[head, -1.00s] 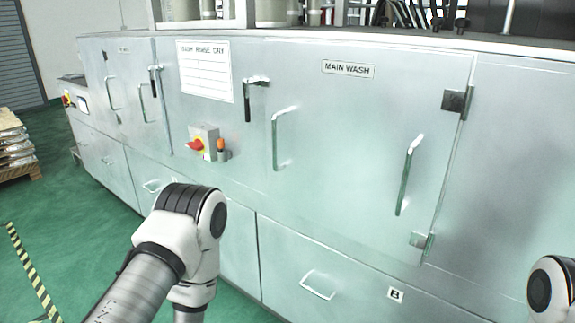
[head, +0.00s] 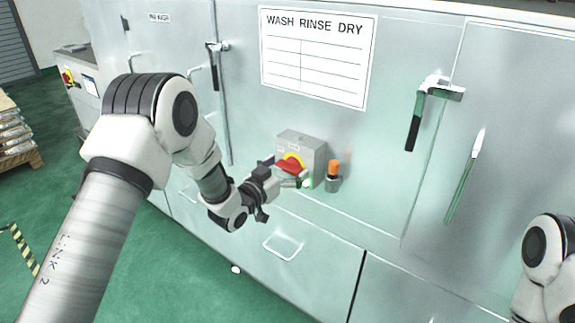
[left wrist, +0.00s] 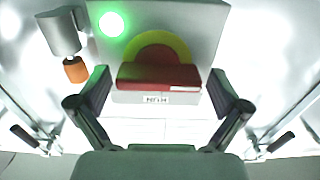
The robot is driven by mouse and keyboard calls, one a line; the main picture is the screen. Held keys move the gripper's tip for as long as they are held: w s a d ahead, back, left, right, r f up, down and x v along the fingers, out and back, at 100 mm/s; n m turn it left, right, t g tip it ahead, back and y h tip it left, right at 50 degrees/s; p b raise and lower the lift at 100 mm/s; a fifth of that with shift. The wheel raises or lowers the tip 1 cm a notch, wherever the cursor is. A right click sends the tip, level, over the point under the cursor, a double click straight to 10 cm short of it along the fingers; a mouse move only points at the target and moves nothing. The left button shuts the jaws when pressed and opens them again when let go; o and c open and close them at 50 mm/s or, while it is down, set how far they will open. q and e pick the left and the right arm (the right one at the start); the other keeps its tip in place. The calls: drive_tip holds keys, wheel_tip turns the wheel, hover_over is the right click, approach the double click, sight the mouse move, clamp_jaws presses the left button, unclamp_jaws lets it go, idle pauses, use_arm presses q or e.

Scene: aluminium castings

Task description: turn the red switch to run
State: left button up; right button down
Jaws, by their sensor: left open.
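The red switch (head: 289,166) sits on a yellow disc on the front of a grey box (head: 312,150) fixed to the machine's panel. In the left wrist view the switch's red handle (left wrist: 158,77) lies crosswise, with a small label beside it that I cannot read surely. My left gripper (head: 281,172) is open in front of the switch. In the left wrist view its two fingers (left wrist: 160,92) stand on either side of the handle, with gaps visible. I cannot tell how deep they reach around it. My right gripper is out of view.
A lit green lamp (left wrist: 111,24) is on the box. An orange-tipped grey fitting (head: 333,172) sits close to the right of the box. Green floor lies open at lower left.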

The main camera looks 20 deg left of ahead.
use_arm(q)
drive_tip(key=shift+d+r, duration=0.1)
drive_tip(key=shift+d, duration=0.1)
drive_tip(key=shift+a, duration=0.15)
drive_tip(key=shift+c, duration=1.1)
drive_tip(key=shift+w+a+f, duration=0.1)
drive_tip(key=shift+f, duration=0.1)
drive_tip(key=c, duration=0.5)
drive_tip(key=shift+r, duration=0.1)
drive_tip(key=c, duration=0.4)
drive_tip(key=shift+o, duration=0.2)
